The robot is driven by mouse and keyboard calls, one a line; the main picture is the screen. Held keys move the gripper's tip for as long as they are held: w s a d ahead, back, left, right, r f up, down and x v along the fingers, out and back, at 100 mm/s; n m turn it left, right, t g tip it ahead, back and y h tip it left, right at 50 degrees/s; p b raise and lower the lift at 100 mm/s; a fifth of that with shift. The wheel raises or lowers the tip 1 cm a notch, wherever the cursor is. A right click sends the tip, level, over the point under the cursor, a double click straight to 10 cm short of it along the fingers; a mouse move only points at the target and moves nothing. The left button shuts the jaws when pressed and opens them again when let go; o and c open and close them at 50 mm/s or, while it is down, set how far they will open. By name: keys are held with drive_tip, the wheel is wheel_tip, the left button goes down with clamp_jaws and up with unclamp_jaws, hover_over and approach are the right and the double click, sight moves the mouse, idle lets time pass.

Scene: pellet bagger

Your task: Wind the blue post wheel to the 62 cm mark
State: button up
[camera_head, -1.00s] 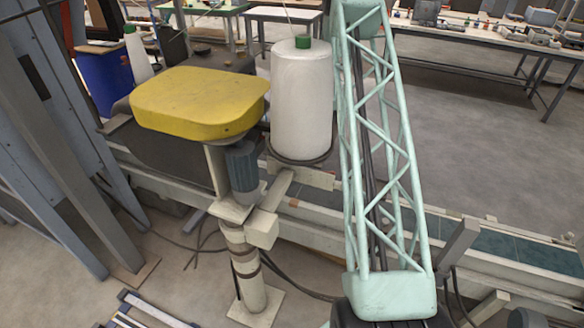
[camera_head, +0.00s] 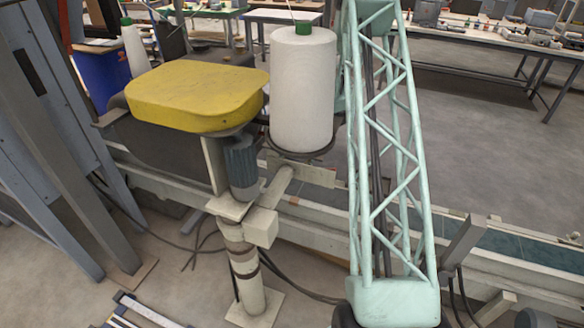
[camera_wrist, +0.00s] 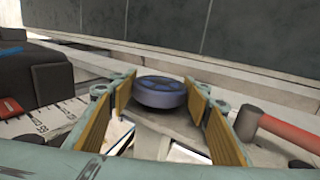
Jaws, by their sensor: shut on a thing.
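The blue post wheel (camera_wrist: 160,86), a round dark blue knob, is in the middle of the wrist view. My gripper (camera_wrist: 161,98) is shut on it, with the yellow-lined fingers at its left and right sides. The lower part of the wheel runs into a grey surface below. A white strip with dark printed marks (camera_wrist: 42,121) lies at the lower left of the wrist view; its numbers are too small to read surely. No pointer at the 62 cm mark can be made out. The gripper and wheel do not show in the head view.
In the wrist view, a dark block (camera_wrist: 38,82) stands left and a red-handled tool (camera_wrist: 290,130) lies right of the fingers. In the head view, a yellow-topped machine (camera_head: 195,95) and a white spool (camera_head: 302,90) stand left of my arm.

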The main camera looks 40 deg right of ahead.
drive_tip(key=shift+s+a+f+t+y+b, duration=0.15)
drive_tip(key=shift+t+b, duration=0.15)
drive_tip(key=shift+b, duration=0.65)
drive_tip(key=shift+s+d+f+t+y+b, duration=0.15)
drive_tip(key=shift+t+b, duration=0.15)
drive_tip(key=shift+b, duration=0.65)
drive_tip(key=shift+w+r+b, duration=0.15)
drive_tip(key=shift+b, duration=0.45)
drive_tip(key=o, duration=0.9)
drive_tip(key=shift+w+r+t, duration=0.1)
drive_tip(key=shift+t, duration=0.2)
drive_tip(key=shift+r, duration=0.1)
drive_tip(key=shift+v, duration=6)
drive_tip(key=shift+d, duration=0.1)
drive_tip(key=shift+c, duration=0.3)
